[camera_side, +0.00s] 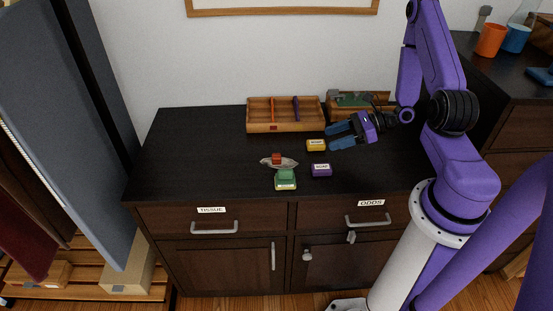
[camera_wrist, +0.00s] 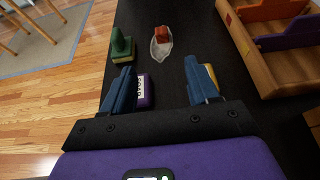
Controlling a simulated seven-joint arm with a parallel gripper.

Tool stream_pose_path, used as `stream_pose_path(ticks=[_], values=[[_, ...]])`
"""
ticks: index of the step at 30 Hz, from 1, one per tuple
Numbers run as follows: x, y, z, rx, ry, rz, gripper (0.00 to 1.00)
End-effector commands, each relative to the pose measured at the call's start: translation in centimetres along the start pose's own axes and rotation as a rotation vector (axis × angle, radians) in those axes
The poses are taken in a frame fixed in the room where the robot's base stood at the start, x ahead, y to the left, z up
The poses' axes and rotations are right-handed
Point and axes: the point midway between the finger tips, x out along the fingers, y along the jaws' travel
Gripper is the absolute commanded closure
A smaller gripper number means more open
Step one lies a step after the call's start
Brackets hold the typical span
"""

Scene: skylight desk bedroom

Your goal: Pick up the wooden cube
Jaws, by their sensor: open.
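No plain wood-coloured cube shows clearly. A small red-brown cube (camera_side: 277,158) sits on a pale, leaf-shaped dish (camera_side: 291,164) on the dark cabinet top; whether it is wooden I cannot tell. In the wrist view the cube (camera_wrist: 162,34) and dish (camera_wrist: 154,50) lie beyond my fingertips. My gripper (camera_side: 331,137) is open and empty above the cabinet top, to the right of the cube and apart from it. Its blue fingers (camera_wrist: 159,65) point toward the dish in the wrist view.
Labelled yellow (camera_side: 316,145) and purple (camera_side: 321,170) blocks lie near my gripper. A green piece stands on a labelled block (camera_side: 286,184) in front of the dish. A divided wooden tray (camera_side: 285,126) is at the back. The cabinet top's left side (camera_side: 190,155) is clear.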

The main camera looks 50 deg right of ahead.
Motion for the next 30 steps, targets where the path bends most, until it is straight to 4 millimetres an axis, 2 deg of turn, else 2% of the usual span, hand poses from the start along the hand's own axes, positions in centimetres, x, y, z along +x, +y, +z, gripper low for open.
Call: stream_pose_path(ticks=[18,26,30], values=[[10.5,0.1,0.0,-0.002,0.001,0.005,0.4],[12.3,0.0,0.0,-0.001,0.0,0.003,0.4],[13.9,0.0,0.1,-0.004,0.0,0.005,0.4]])
